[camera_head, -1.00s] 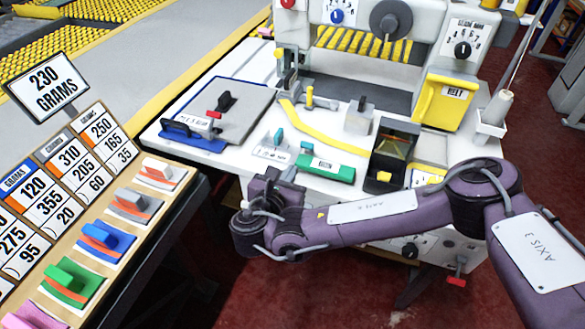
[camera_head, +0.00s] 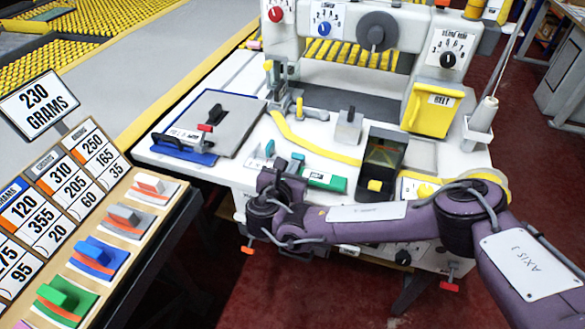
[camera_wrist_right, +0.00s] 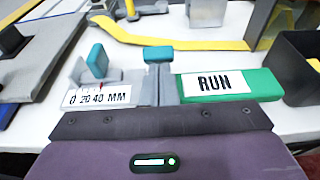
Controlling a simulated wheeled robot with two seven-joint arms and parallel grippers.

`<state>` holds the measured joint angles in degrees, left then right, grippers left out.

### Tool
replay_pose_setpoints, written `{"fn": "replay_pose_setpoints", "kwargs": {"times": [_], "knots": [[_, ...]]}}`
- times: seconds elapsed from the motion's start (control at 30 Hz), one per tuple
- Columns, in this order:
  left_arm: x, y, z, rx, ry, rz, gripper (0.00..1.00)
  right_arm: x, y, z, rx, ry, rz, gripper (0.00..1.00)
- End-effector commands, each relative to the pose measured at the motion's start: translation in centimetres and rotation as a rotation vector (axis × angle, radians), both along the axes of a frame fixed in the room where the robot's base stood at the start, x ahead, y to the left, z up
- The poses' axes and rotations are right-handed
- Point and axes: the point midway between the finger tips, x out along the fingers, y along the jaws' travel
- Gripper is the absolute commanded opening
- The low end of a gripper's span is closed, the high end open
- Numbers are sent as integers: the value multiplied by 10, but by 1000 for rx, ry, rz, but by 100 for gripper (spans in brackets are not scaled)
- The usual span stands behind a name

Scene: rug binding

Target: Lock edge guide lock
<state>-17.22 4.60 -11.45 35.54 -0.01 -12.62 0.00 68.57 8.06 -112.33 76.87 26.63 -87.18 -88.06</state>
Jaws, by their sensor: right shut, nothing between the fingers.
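The edge guide has a white scale plate (camera_wrist_right: 97,97) marked 0 20 40 MM, with a teal upright tab (camera_wrist_right: 98,60) behind it. A second teal piece (camera_wrist_right: 158,54), apparently the lock lever, sits right of it on a grey part; it also shows in the head view as a small teal block (camera_head: 298,157). My right gripper (camera_head: 287,168) is shut and empty, right at the guide, partly covering it in the head view. In the right wrist view its grey fingers (camera_wrist_right: 158,84) point at the second teal piece; I cannot tell whether they touch. My left gripper is out of view.
A green bar (camera_wrist_right: 231,84) labelled RUN lies just right of the fingers. A yellow strip (camera_head: 318,150) runs behind. A dark open bin (camera_head: 384,152) and a yellow BELT box (camera_head: 430,108) stand to the right. A grey pad (camera_head: 225,122) lies left.

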Motion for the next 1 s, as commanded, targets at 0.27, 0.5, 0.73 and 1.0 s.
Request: {"fn": "replay_pose_setpoints", "kwargs": {"times": [0.27,0.5,0.73,1.0], "knots": [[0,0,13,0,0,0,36,2,-1,5,17,50,-1,0],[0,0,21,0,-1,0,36,4,-1,8,28,83,-1,0],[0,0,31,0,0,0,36,6,-3,12,41,126,-3,0],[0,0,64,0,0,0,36,14,-6,24,85,255,-6,0]]}}
